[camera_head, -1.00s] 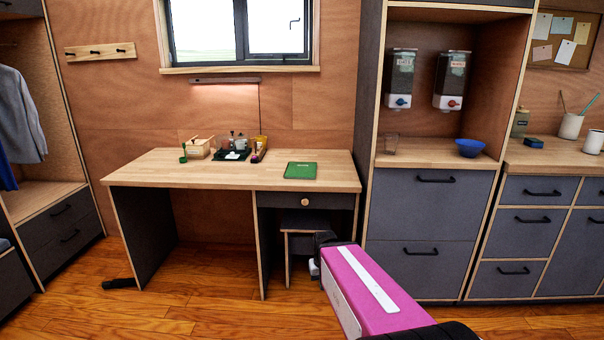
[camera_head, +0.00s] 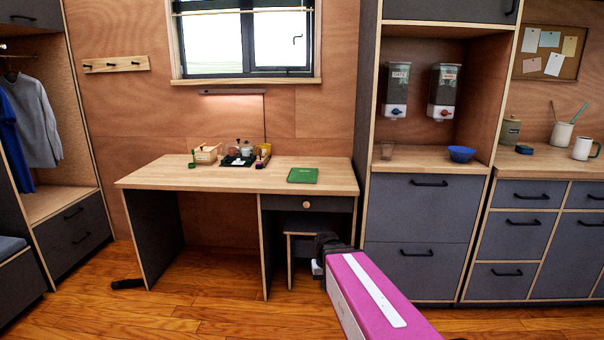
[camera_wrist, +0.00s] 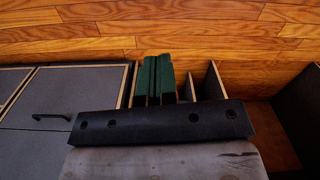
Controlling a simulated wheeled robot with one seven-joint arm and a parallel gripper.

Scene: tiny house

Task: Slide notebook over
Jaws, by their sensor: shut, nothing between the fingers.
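The green notebook (camera_head: 302,175) lies flat on the right part of the wooden desk top (camera_head: 225,181), above the drawer and set in from the front edge. My gripper shows in the wrist view as two dark green fingers (camera_wrist: 157,78) close together, with nothing seen between them. In the head view my arm reaches in from the bottom right, and its dark end is in front of the desk's right side, below the desk top and apart from the notebook. The fingertips are not clear there. The notebook is not recognisable in the wrist view.
A wooden box (camera_head: 206,155) and a dark tray (camera_head: 238,161) with small items stand left of the notebook. A stool (camera_head: 303,228) is under the desk. A tall cabinet (camera_head: 416,210) adjoins on the right. The desk's left part and front strip are clear.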

